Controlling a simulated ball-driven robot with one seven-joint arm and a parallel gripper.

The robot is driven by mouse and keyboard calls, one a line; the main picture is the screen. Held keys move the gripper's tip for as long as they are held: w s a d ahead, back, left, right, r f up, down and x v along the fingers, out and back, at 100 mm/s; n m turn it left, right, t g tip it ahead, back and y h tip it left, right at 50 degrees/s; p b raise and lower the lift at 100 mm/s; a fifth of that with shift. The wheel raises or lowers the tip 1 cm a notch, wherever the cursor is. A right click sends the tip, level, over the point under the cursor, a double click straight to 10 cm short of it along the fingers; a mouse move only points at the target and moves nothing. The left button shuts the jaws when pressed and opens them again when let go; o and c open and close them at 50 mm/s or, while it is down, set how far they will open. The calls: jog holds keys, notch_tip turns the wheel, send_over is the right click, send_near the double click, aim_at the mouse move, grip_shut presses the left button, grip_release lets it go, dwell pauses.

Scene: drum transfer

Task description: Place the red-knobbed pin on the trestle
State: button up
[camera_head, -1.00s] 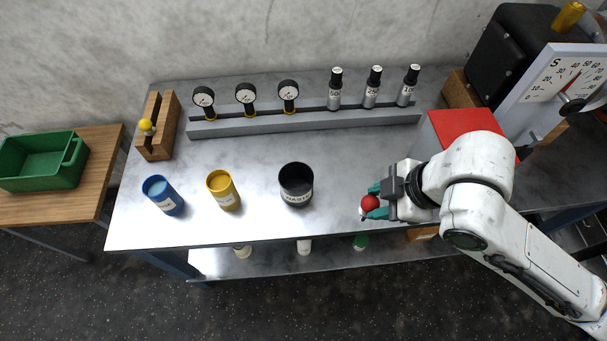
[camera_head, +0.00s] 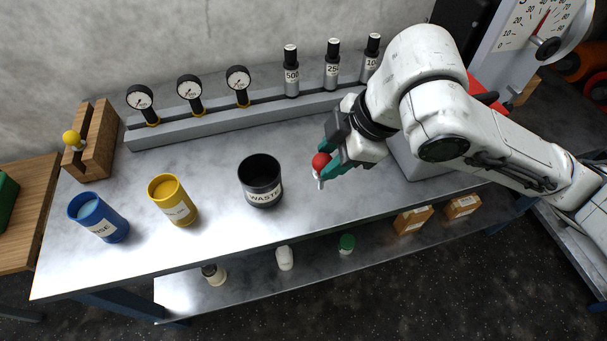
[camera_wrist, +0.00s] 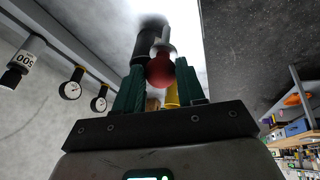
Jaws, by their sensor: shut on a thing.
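My gripper (camera_head: 328,166) is shut on the red-knobbed pin (camera_head: 321,160) and holds it above the bench, to the right of the black waste cup. The red knob sits between the green fingertips and a short pale shaft points down below it. In the wrist view the red knob (camera_wrist: 161,71) shows between the two green fingers (camera_wrist: 159,92). The wooden trestle (camera_head: 98,150) stands at the left end of the bench, with a slot between its two walls. A yellow-knobbed pin (camera_head: 73,138) rests on the trestle at its left side.
A black waste cup (camera_head: 261,183), a yellow cup (camera_head: 172,202) and a blue cup (camera_head: 99,219) stand along the front of the bench (camera_head: 230,235). Behind them a grey rack (camera_head: 215,125) carries gauges and black-capped cylinders. The bench between rack and cups is clear.

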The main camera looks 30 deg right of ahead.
jog(key=w+f, duration=0.7)
jog(key=f, duration=0.3)
jog(key=shift+w+a, duration=0.15)
jog(key=shift+a, duration=0.25)
jog(key=shift+f, duration=0.15)
jog(key=o, duration=1.1)
